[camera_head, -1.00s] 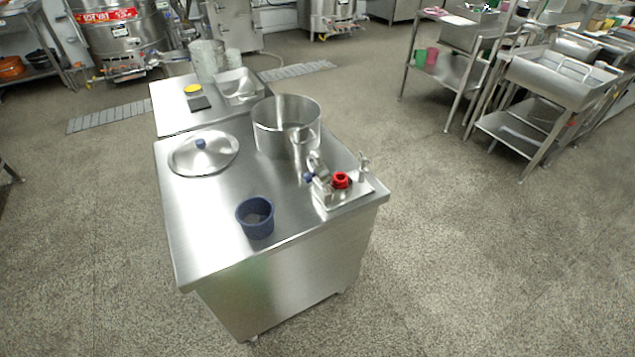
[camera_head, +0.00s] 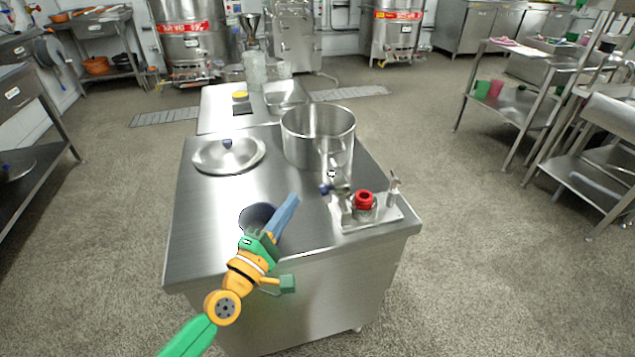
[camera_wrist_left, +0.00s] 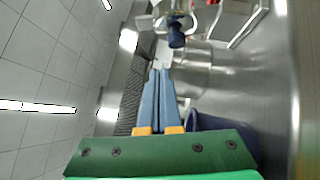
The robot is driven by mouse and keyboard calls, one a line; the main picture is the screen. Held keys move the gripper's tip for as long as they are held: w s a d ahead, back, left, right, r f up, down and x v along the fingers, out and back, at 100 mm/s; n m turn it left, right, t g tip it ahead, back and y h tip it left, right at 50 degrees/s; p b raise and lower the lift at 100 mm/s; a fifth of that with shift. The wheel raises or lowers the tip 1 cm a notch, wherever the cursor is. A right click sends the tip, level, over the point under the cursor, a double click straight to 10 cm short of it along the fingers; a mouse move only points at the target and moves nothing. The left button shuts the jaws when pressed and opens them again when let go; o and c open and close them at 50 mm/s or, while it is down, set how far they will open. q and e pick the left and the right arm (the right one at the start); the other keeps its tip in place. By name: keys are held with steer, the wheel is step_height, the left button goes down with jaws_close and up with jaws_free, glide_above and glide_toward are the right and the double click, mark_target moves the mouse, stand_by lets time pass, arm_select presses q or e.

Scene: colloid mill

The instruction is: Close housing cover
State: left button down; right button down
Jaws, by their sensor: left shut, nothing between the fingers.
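The mill unit (camera_head: 372,218) sits on a plate at the right front corner of the steel table, with a red ring-shaped part (camera_head: 364,199) on top. Left of the red part, a metal piece that looks like the housing cover (camera_head: 334,172) stands raised, with a dark blue knob (camera_head: 326,189) at its lower left. The knob also shows in the left wrist view (camera_wrist_left: 176,36), beyond the fingertips. My left gripper (camera_head: 293,199) is shut and empty, its blue fingers pointing toward the unit from the left and apart from it. My right gripper is out of view.
A dark blue cup (camera_head: 254,212) stands partly hidden behind my left gripper; it also shows beside the fingers in the left wrist view (camera_wrist_left: 222,122). A large steel pot (camera_head: 300,150) stands behind the unit. A round lid (camera_head: 212,157) lies at the back left.

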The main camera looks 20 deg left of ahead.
mark_target(332, 187)
arm_select(q)
steer(key=w+d+r+p, duration=0.1)
steer(key=w+d, duration=0.3)
steer(key=w, duration=0.1)
steer(key=shift+w+r+p, duration=0.3)
steer(key=shift+w+r, duration=0.05)
